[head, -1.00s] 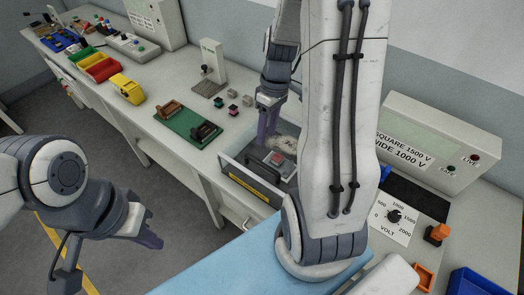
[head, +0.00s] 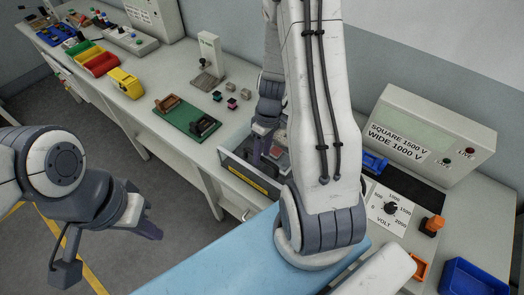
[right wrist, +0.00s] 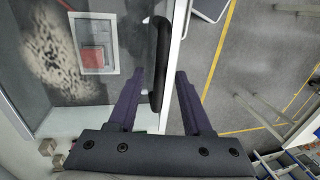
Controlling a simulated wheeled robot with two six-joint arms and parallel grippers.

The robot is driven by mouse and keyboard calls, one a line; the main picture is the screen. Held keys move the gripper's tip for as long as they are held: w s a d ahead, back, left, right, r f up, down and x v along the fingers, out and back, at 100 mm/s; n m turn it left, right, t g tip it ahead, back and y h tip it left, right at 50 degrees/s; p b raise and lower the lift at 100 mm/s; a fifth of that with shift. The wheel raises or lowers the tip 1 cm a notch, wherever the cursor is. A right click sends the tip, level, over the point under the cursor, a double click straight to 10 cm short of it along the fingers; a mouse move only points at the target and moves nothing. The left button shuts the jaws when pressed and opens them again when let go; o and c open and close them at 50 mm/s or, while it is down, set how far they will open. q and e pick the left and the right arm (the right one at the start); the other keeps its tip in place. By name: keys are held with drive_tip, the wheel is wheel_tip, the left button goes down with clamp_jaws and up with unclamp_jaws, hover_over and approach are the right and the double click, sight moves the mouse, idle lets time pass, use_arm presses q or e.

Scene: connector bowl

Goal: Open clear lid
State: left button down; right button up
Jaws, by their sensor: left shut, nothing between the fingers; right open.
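The clear lid (right wrist: 75,95) covers a shallow box with a yellow front label (head: 248,179). Its black bar handle (right wrist: 160,65) runs along the lid's front edge. A red block in a pale frame (right wrist: 92,58) and a dark speckled patch show through the lid. My right gripper (right wrist: 160,78) is open, with one finger on each side of the handle in the right wrist view; I cannot tell whether they touch it. In the head view the right gripper (head: 262,150) reaches down at the box, partly hiding the lid. My left gripper (head: 154,232) is shut and empty, off the bench's front.
A green board (head: 187,122) with brown and black holders lies left of the box. A voltage panel (head: 392,210) and a grey labelled instrument (head: 430,130) stand to the right, near a blue bin (head: 475,280). Floor in front of the bench is open.

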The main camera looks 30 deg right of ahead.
clamp_jaws()
idle(1.3)
